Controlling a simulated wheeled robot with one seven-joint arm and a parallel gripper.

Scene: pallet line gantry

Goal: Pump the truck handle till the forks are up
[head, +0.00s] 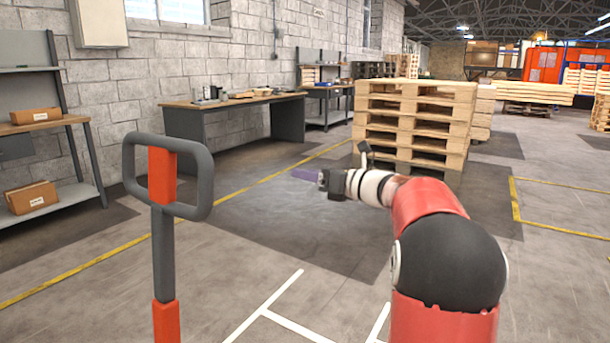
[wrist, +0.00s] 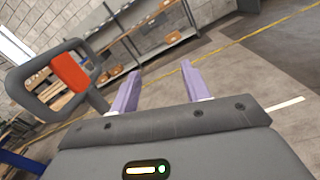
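The truck handle (head: 207,185) stands upright at the left in the head view, a grey closed loop with a red inner part on a grey and red shaft. It also shows tilted at the left of the wrist view (wrist: 22,98), outside the left finger and not between the fingers. My gripper (head: 298,174) is to the right of the handle in the head view, apart from it. In the wrist view its two purple fingers (wrist: 157,80) are spread, with nothing between them. The truck's forks and body are not in view.
A stack of wooden pallets (head: 413,125) stands beyond my arm. A workbench (head: 180,128) is along the block wall, and shelves with cardboard boxes (head: 32,197) are at the left. Yellow and white lines mark the floor, which is clear between the handle and my gripper.

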